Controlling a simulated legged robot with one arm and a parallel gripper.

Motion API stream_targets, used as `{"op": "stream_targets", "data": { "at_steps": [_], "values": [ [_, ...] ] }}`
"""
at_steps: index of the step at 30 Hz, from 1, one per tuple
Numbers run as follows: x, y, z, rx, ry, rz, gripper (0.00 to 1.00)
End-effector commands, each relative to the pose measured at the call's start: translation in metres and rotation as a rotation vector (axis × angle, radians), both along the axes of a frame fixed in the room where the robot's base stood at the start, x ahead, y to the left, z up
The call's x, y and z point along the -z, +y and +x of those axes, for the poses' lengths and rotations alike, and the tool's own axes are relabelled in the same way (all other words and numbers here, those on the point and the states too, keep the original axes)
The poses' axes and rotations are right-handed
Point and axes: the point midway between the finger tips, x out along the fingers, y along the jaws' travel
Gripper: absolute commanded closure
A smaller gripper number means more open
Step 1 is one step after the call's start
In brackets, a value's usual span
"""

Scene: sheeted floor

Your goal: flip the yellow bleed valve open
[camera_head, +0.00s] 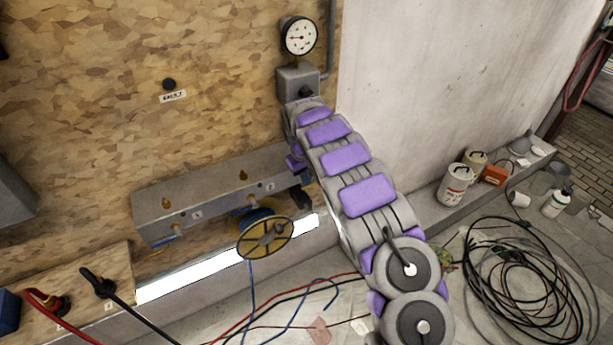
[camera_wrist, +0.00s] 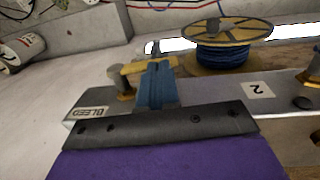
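The yellow bleed valve (camera_wrist: 131,69) sits at the end of the grey manifold, beside a white BLEED label (camera_wrist: 90,113) in the wrist view. Its yellow handle runs across the tip of my gripper (camera_wrist: 154,72). The gripper's blue finger part overlaps the handle in the picture; I cannot tell whether it touches it. A black plate and purple body hide the gripper's near side. In the head view the grey manifold (camera_head: 190,190) is mounted along the wooden wall, and my arm covers its right end, hiding the bleed valve. I cannot tell the finger gap.
A yellow spool with blue line (camera_head: 265,238) stands in front of the manifold, near my gripper. A pressure gauge (camera_head: 299,36) is on the wall above. Coiled black cables (camera_head: 525,285) and containers (camera_head: 456,184) lie to the right. Red and blue hoses cross the floor.

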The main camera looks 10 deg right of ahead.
Motion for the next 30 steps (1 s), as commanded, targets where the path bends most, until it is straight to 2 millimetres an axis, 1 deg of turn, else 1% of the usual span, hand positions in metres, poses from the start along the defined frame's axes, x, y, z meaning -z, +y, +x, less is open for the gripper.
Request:
{"op": "stream_targets", "data": {
  "at_steps": [3,13,21,30],
  "values": [
    [0.005,0.004,-0.001,-0.006,-0.025,-0.077,1.00],
    [0.021,0.009,-0.003,-0.006,-0.092,-0.289,1.00],
    [0.027,0.008,-0.002,-0.002,-0.096,-0.291,1.00],
    [0.029,0.009,-0.002,-0.002,-0.096,-0.290,1.00]
  ]
}}
